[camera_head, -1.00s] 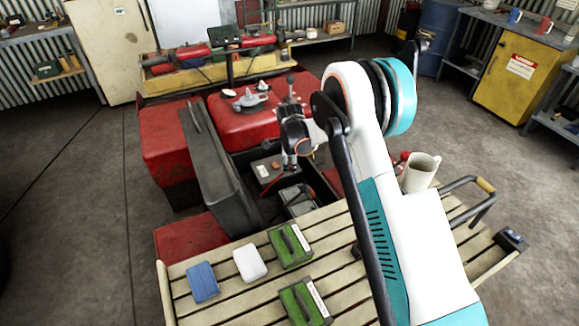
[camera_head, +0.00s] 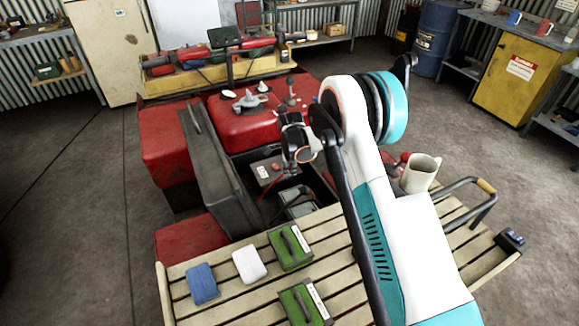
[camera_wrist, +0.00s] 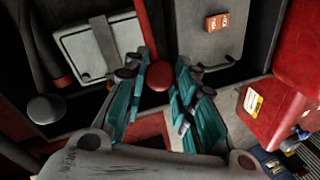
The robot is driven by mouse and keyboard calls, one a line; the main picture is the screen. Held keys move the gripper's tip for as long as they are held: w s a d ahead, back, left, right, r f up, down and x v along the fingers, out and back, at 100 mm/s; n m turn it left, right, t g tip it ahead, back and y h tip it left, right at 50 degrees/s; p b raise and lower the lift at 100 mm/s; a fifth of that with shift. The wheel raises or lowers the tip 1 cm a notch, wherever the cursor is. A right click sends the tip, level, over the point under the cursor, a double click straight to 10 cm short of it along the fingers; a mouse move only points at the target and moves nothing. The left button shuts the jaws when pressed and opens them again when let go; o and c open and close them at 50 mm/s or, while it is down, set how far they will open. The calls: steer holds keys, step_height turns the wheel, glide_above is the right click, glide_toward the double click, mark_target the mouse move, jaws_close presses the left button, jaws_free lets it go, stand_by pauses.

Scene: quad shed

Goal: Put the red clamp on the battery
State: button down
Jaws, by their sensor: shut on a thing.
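My gripper (camera_wrist: 163,70) points down into the open bay of the red quad, its teal fingers on either side of a small red rounded piece (camera_wrist: 159,77), which looks like part of the red clamp. The rest of the clamp is hidden or too dark to make out. A pale grey box with a handle (camera_wrist: 97,48), which looks like the battery, lies just left of the fingertips in the wrist view; in the head view it (camera_head: 297,201) sits in the bay below my wrist. I cannot tell whether the clamp touches it.
A dark grey box with an orange label (camera_wrist: 222,45) is beside the fingers; it also shows in the head view (camera_head: 266,172). A raised black panel (camera_head: 218,175) stands left of the bay. The slatted rack (camera_head: 235,303) holds green boxes (camera_head: 291,247) and a mug (camera_head: 420,173).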

steer(key=d+f+y+b, duration=0.1)
steer(key=f+b, duration=0.1)
steer(key=w+d+f+g+y+b, duration=0.1)
steer(key=d+f+b, duration=0.1)
steer(key=f, duration=0.1)
steer(key=d+f+y+b, duration=0.1)
steer(key=f+b, duration=0.1)
steer(key=shift+w+d+f+y+b, duration=0.2)
steer(key=shift+w+y+b, duration=0.1)
steer(key=shift+w+y, duration=0.1)
steer(key=shift+w+d+f+b, duration=0.1)
steer(key=shift+d+f+b, duration=0.1)
steer(key=shift+f+b, duration=0.35)
steer(key=shift+d+f+b, duration=0.15)
steer(key=shift+f+b, duration=0.1)
steer(key=shift+f, duration=0.45)
steer(key=c, duration=1.3)
jaws_free()
steer(key=shift+w+d, duration=0.15)
steer(key=shift+r, duration=0.15)
steer(key=v, duration=1.1)
steer(key=shift+r, duration=0.35)
